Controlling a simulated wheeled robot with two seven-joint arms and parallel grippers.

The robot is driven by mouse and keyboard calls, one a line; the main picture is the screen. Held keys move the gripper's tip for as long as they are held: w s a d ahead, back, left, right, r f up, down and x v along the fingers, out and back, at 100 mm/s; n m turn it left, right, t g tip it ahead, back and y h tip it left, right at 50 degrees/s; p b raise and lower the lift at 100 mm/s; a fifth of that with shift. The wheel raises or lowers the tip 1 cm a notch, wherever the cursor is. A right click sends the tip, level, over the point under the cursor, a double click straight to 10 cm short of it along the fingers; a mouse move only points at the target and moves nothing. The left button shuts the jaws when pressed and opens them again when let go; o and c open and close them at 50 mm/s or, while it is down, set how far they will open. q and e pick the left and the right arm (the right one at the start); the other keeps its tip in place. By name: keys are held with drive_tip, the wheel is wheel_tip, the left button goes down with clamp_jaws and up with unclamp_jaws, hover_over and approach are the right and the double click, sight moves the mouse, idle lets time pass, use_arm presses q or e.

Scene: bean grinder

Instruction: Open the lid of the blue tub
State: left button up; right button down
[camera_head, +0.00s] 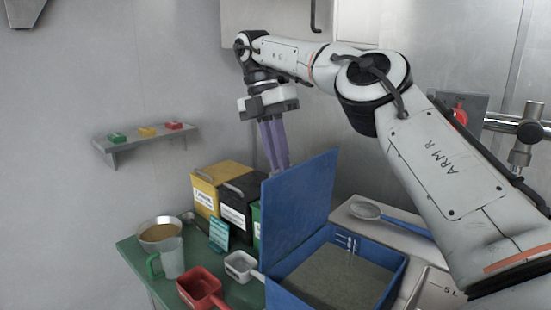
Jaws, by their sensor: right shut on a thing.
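The blue tub (392,283) stands on the right, holding a grey-brown granular material. Its blue lid (300,205) stands up steeply along the tub's left side, so the tub is open at the top. My right gripper (280,166) reaches down from above, and its purple fingers are shut on the lid at its upper edge. The fingertips meet the edge there, and their very ends are partly hidden behind the lid.
Yellow (207,190) and black (236,208) bins stand left of the lid. A red scoop (200,288), white scoop (240,265), clear jug (172,260) and metal bowl (158,232) crowd the green table. A blue-handled spoon (368,210) lies behind the tub. A wall shelf (150,141) holds small coloured blocks.

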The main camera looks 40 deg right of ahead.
drive_tip(key=shift+w+f, duration=0.1)
drive_tip(key=shift+f, duration=0.4)
drive_tip(key=c, duration=2)
unclamp_jaws()
drive_tip(key=shift+o, duration=0.8)
drive_tip(key=shift+w+d+f, duration=0.1)
drive_tip(key=shift+w+d, duration=0.05)
drive_tip(key=shift+r, duration=0.2)
drive_tip(key=shift+s+r, duration=0.15)
drive_tip(key=shift+s, duration=0.2)
drive_tip(key=shift+w, duration=0.1)
